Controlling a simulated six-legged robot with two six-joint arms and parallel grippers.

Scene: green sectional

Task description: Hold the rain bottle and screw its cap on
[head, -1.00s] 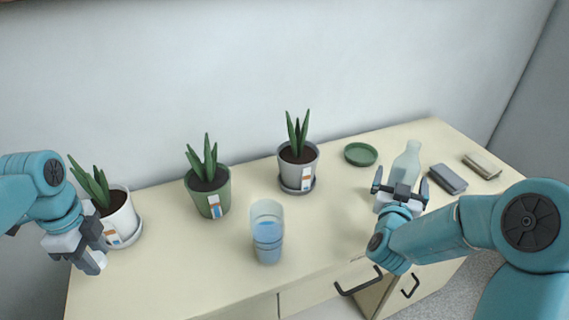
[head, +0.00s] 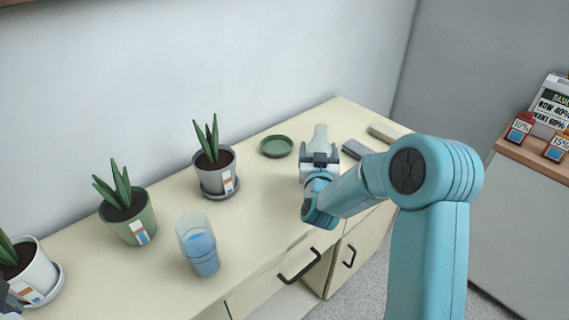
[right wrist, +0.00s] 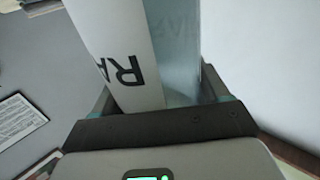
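The rain bottle (head: 320,134) is pale and translucent, upright at the right part of the dresser top. My right gripper (head: 319,158) has its fingers on both sides of it and appears shut on it. In the right wrist view the bottle (right wrist: 178,50) fills the space between the fingers, with a white label showing a dark "RA". Whether its base touches the top is hidden by my gripper. I see no separate cap. Only a grey bit of my left gripper (head: 10,302) shows at the left edge; its fingers cannot be made out.
A green saucer (head: 276,146) lies left of the bottle. A grey block (head: 354,149) and a beige block (head: 381,132) lie right of it. The dresser's front edge has drawer handles (head: 299,266).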

